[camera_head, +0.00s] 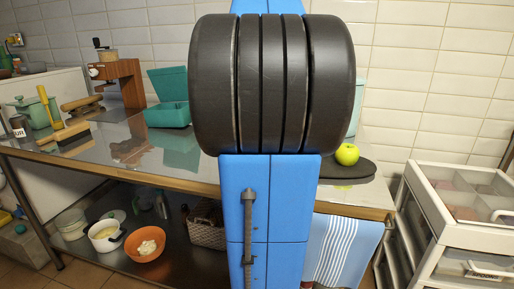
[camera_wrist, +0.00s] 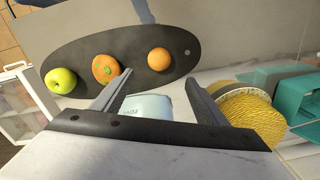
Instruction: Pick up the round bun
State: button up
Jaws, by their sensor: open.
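In the wrist view, a small plain orange-brown round item (camera_wrist: 159,59) lies on a dark oval board (camera_wrist: 137,40); it may be the round bun, but it could also be an orange. My gripper (camera_wrist: 159,77) is open, with its two fingers spread and pointing towards the board. The round item is beyond the fingertips, roughly between them, and untouched. A pale blue container (camera_wrist: 147,107) with lettering shows between the fingers, partly hidden by the gripper; I cannot tell its distance. In the head view my arm hides the gripper and the round item.
A green apple (camera_wrist: 61,81) and an orange fruit with a green leaf (camera_wrist: 106,68) share the board. A yellow woven round thing (camera_wrist: 252,112) and a teal box (camera_wrist: 298,95) are at right. In the head view, a white drawer cart (camera_head: 462,215) stands right of the counter.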

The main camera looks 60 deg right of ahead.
notch_tip(320, 180, down, 13)
jog(key=shift+f, duration=0.2)
dwell(0.5)
jog(key=c, duration=1.1)
